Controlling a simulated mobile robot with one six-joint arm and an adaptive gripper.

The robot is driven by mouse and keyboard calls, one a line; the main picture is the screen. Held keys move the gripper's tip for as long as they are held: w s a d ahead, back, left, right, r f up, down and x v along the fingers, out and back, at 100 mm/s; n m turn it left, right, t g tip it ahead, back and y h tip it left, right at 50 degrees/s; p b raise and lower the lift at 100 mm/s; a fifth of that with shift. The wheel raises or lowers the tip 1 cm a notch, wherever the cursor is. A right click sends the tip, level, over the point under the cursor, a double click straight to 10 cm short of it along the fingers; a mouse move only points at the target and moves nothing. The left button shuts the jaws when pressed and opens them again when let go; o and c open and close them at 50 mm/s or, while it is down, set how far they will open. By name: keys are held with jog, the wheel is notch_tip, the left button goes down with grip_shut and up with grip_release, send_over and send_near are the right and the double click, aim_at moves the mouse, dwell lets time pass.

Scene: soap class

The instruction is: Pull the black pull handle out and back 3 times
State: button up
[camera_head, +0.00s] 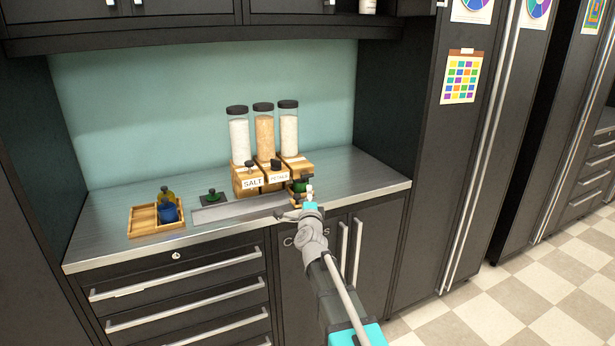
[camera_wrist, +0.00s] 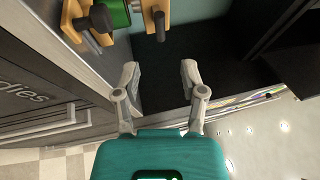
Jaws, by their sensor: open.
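Black pull knobs show on the wooden dispensers in the head view: one (camera_head: 249,163) above the SALT label and one (camera_head: 276,164) above the neighbouring label. A black handle (camera_wrist: 103,18) also shows in the wrist view, beside a green part and wooden brackets (camera_wrist: 154,20); which knob the task means, I cannot tell. My gripper (camera_wrist: 160,70) is open and empty, below the brackets in the wrist view and apart from the handle. In the head view my gripper (camera_head: 308,190) is at the counter's front edge, in front of the right dispenser, partly hiding the small wooden holder there.
Three clear jars (camera_head: 264,134) with black lids stand on the dispensers. A wooden tray (camera_head: 145,221) with blue and yellow items sits at left on the metal counter (camera_head: 105,228). A green piece with a black knob (camera_head: 211,194) lies nearer. Drawers and cabinet doors are below.

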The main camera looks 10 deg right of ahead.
aim_at(308, 177)
jog(key=p+x, duration=0.1)
jog(key=x, duration=0.9)
jog(key=shift+p, duration=0.3)
jog(key=shift+c, duration=0.2)
grip_shut()
